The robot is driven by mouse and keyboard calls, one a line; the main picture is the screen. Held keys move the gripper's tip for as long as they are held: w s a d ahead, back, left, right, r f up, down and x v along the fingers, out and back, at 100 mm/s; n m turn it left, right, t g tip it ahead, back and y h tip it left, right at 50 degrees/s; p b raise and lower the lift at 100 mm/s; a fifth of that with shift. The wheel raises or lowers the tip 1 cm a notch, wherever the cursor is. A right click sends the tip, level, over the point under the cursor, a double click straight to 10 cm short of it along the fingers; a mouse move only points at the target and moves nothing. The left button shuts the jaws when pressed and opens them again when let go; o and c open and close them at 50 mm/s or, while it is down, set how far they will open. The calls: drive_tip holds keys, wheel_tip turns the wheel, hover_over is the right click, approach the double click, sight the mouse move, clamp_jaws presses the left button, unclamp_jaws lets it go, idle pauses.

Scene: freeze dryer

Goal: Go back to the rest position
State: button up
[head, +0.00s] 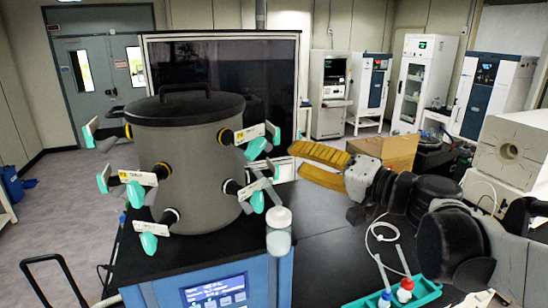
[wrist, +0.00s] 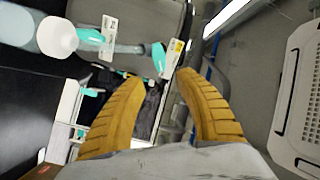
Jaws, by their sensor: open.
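My gripper (head: 298,159) is open with nothing between its yellow ribbed fingers. It is raised to the right of the freeze dryer's grey drum (head: 190,165), pointing left and apart from it. In the wrist view the two fingers (wrist: 160,77) are spread. A clear bottle with a white top (head: 279,232) is at the drum's right front, below my gripper, and appears joined to a valve (head: 257,190) there. The white top also shows at the upper left of the wrist view (wrist: 55,38).
Several teal-handled valves stick out around the drum. A blue cabinet with a screen (head: 215,292) carries it. A teal rack (head: 415,292) stands on the black bench (head: 330,255). A cardboard box (head: 395,150) and white equipment (head: 515,155) stand behind and right of my arm.

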drive_tip(key=shift+f, duration=0.1)
drive_tip(key=s+a+f+g+h+b, duration=0.1)
drive_tip(key=s+f+b, duration=0.15)
drive_tip(key=f, duration=0.35)
drive_tip(key=s+a+f+n+g+h+b, duration=0.1)
drive_tip(key=f+b, duration=0.3)
drive_tip(key=f, duration=0.2)
drive_tip(key=s+f+g+h+b, duration=0.1)
drive_tip(key=s+f+b, duration=0.1)
drive_tip(key=f+b, duration=0.3)
drive_tip(key=s+d+f+h+b, duration=0.3)
drive_tip(key=f+b, duration=0.3)
drive_tip(key=f, duration=0.5)
drive_tip(key=s+d+f+n+g+h+b, duration=0.1)
drive_tip(key=s+d+f+h+b, duration=0.2)
drive_tip(key=f, duration=0.9)
drive_tip(key=s+d+f+n+g+h+b, duration=0.1)
drive_tip(key=s+d+f+h+b, duration=0.3)
drive_tip(key=s+f+b, duration=0.3)
wheel_tip(320, 180, down, 4)
drive_tip(key=shift+s+d+f+b, duration=0.3)
drive_tip(key=shift+d+b, duration=0.35)
drive_tip(key=shift+b, duration=0.2)
drive_tip(key=shift+a, duration=0.1)
